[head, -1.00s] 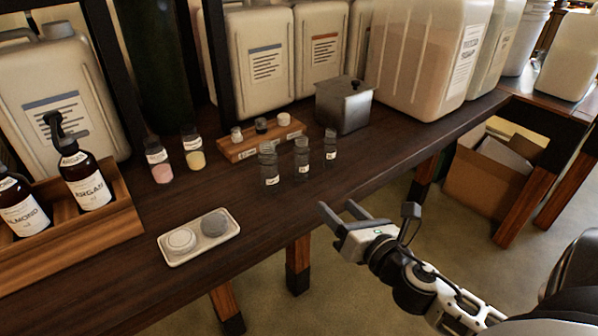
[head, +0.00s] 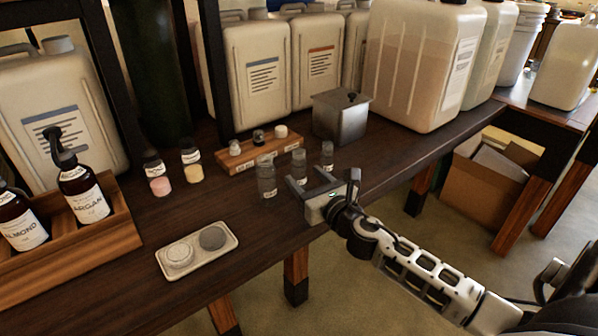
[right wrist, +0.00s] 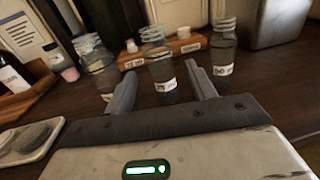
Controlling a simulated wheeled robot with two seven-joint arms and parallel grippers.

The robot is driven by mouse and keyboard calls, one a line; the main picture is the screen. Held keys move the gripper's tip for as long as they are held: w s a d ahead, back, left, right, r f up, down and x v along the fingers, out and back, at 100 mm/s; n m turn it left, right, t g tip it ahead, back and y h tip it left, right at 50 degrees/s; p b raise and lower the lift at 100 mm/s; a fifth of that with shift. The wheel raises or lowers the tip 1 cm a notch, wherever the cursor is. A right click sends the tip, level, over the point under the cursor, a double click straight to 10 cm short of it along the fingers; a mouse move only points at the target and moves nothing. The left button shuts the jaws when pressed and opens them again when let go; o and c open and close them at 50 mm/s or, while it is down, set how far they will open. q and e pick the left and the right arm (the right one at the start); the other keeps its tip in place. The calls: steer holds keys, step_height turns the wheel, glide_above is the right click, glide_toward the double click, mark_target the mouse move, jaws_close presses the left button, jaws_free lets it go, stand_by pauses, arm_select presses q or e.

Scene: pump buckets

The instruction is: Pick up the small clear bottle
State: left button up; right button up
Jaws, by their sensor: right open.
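Three small clear bottles with white labels stand upright in a row on the dark wooden table: a left one (head: 266,178), a middle one (head: 299,160) and a right one (head: 327,153). My right gripper (head: 307,180) is open and empty at the near side of the middle bottle, pointing at it. In the right wrist view the middle bottle (right wrist: 158,62) shows between and beyond the two fingers. The left bottle (right wrist: 95,58) and right bottle (right wrist: 223,50) stand outside them. Whether a finger touches glass I cannot tell. My left gripper is not in view.
Behind the bottles are a wooden rack (head: 260,153) with small jars and a metal canister (head: 341,117). A white tray (head: 170,269) with two round items lies front left. Pink (head: 158,178) and yellow (head: 193,168) bottles stand left. Large jugs line the back.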

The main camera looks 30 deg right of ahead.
mark_target(303, 173)
steer(key=w, duration=0.4)
steer(key=shift+d+r, duration=0.1)
steer(key=shift+d, duration=0.05)
steer(key=shift+s, duration=0.1)
steer(key=c, duration=1)
steer(key=shift+r, duration=0.1)
steer(key=shift+c, duration=0.2)
